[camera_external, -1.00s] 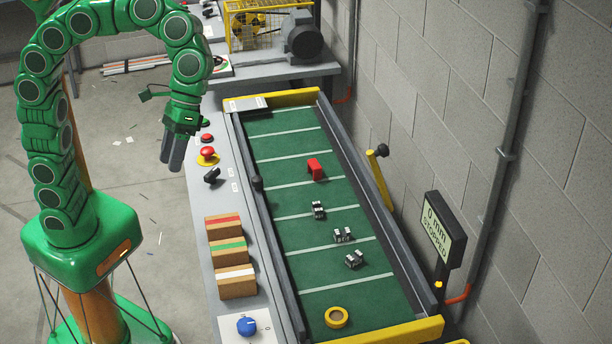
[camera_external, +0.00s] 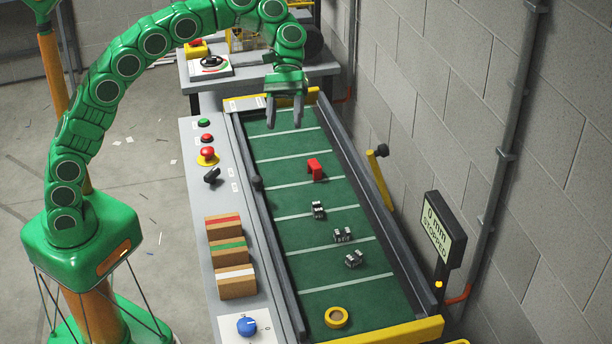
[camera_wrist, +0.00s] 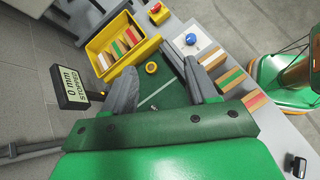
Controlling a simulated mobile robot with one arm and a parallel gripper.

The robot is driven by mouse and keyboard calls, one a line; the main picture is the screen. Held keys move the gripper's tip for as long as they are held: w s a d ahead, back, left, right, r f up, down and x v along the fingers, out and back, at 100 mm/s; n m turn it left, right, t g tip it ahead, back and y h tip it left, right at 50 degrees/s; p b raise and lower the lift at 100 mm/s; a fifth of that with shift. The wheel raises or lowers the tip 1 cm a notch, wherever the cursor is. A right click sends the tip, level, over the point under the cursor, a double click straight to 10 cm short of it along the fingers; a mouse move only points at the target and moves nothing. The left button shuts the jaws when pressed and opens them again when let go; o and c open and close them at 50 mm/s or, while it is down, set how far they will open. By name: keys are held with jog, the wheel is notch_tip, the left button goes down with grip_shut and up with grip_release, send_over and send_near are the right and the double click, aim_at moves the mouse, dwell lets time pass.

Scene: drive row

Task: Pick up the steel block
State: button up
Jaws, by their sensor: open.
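Three small grey metal blocks lie apart on the green belt in the outside view: one nearest the red block (camera_external: 318,210), one in the middle (camera_external: 343,235) and one nearest the yellow ring (camera_external: 354,259). I cannot tell which of them is called the steel block. One small grey piece also shows low between my fingers in the wrist view (camera_wrist: 154,107); the others are hard to make out there. My gripper (camera_external: 285,124) is open and empty, fingers pointing down above the far end of the belt, well beyond the blocks. It also shows in the wrist view (camera_wrist: 160,65).
On the belt (camera_external: 290,192) are a red block (camera_external: 315,168) and a yellow ring (camera_external: 336,317). Dark rails edge it. Buttons and striped boxes (camera_external: 230,253) line the left ledge. A yellow lever (camera_external: 379,178) and a "STOPPED" display (camera_external: 440,228) stand right. A yellow bin (camera_wrist: 97,47) shows too.

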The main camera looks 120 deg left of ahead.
jog(key=s+a+f+n+t, duration=0.2)
jog(key=s+a+n, duration=0.1)
jog(key=a, duration=0.8)
jog(key=s+a+f+n+t, duration=0.2)
jog(key=a+f+n, duration=0.1)
jog(key=a, duration=0.8)
send_near(318, 209)
jog(key=shift+w+d+f, duration=0.45)
jog(key=shift+d+f, duration=0.15)
jog(key=shift+d, duration=0.1)
jog(key=shift+w+x, duration=0.2)
jog(key=shift+x, duration=3.75)
jog(key=shift+a+r+h, duration=0.1)
jog(key=shift+a+h, duration=0.05)
jog(key=shift+h, duration=0.15)
grip_shut()
